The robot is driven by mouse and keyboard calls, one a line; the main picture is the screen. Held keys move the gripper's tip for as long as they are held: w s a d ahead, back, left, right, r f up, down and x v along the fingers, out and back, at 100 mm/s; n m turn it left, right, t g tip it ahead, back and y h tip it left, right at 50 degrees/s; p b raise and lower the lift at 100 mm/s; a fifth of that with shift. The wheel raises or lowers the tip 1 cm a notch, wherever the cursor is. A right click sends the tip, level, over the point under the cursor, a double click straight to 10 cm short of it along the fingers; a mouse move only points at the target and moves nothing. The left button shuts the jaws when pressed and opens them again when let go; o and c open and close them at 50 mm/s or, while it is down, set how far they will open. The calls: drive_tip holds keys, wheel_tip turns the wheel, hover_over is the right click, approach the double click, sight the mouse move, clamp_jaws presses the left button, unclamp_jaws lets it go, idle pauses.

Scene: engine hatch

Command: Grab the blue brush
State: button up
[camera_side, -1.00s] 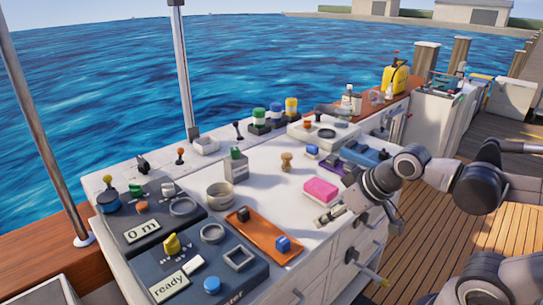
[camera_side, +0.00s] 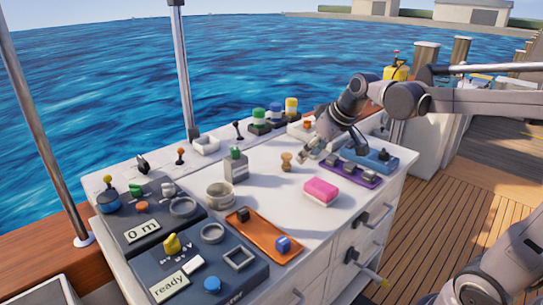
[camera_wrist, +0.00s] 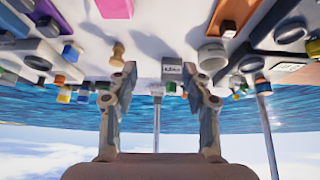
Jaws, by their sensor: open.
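A small blue block-like piece, which may be the blue brush (camera_wrist: 72,51), sits on the white worktop to the left of my gripper's fingers in the wrist view. In the side view it is hidden behind my gripper (camera_side: 308,148). My gripper is open and empty. It hangs low over the back of the worktop, close to the small wooden knob-like piece (camera_side: 287,161). In the wrist view the two fingers (camera_wrist: 160,82) are spread wide, with nothing held between them.
A pink sponge (camera_side: 321,192) lies in front of my gripper. A purple tray (camera_side: 352,177) and a blue tray (camera_side: 382,160) are at right. Several coloured jars line the back.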

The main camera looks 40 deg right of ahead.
drive_tip(key=w+d+f, duration=0.2)
drive_tip(key=w+d, duration=0.3)
drive_tip(key=d, duration=0.4)
drive_tip(key=w+d+f, duration=0.2)
drive_tip(key=w+d, duration=0.3)
drive_tip(key=d, duration=0.4)
drive_tip(key=w+d+f, duration=0.3)
drive_tip(key=w+d, duration=0.1)
drive_tip(key=d, duration=0.5)
drive_tip(key=shift+x, duration=5.1)
drive_tip(key=shift+w+a, duration=0.1)
drive_tip(key=shift+w, duration=0.05)
clamp_jaws()
